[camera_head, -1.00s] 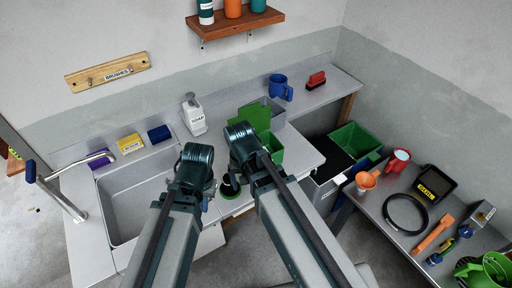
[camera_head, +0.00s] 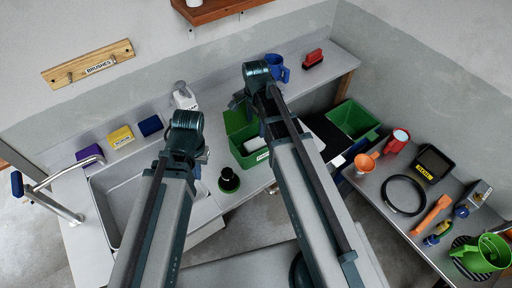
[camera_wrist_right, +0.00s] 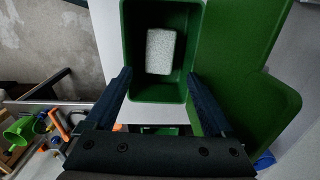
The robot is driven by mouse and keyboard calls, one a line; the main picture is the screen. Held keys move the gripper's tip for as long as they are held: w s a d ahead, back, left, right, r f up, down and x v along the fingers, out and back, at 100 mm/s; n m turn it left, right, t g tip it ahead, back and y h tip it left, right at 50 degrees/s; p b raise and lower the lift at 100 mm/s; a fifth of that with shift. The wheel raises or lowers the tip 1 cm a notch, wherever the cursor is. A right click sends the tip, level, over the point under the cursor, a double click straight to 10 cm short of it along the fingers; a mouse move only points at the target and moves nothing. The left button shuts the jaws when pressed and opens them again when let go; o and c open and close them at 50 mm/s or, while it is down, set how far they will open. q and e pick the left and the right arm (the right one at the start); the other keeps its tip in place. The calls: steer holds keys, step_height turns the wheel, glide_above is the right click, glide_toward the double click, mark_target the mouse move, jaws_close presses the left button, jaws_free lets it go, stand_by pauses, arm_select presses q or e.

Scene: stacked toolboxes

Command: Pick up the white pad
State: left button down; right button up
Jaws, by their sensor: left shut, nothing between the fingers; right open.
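The white pad (camera_wrist_right: 160,51) lies flat inside an open green box (camera_wrist_right: 130,88) in the right wrist view. In the head view a bit of the pad (camera_head: 252,145) shows inside the green box (camera_head: 242,157), partly behind my right arm. My right gripper (camera_wrist_right: 160,80) is open and empty, its two fingers apart at either side of the box's near end, with the pad ahead between them. In the head view my right arm hides most of that gripper. My left gripper (camera_head: 202,154) is shut and empty over the counter beside the sink, mostly hidden by its wrist.
A green lid (camera_wrist_right: 240,40) stands beside the box. A dark round brush (camera_head: 229,181) stands on the counter left of the box. A soap bottle (camera_head: 184,97) and blue mug (camera_head: 277,67) are behind. Another green bin (camera_head: 352,119) is at right.

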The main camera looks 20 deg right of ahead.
mark_target(256, 143)
step_height(256, 143, down, 7)
steer(key=b, duration=0.6)
steer(key=shift+f, duration=0.1)
step_height(256, 143, down, 5)
steer(key=b, duration=0.5)
steer(key=shift+d+f+b, duration=0.1)
steer(key=shift+f+b, duration=0.05)
steer(key=shift+b, duration=0.2)
steer(key=c, duration=1.3)
steer(key=shift+r, duration=0.25)
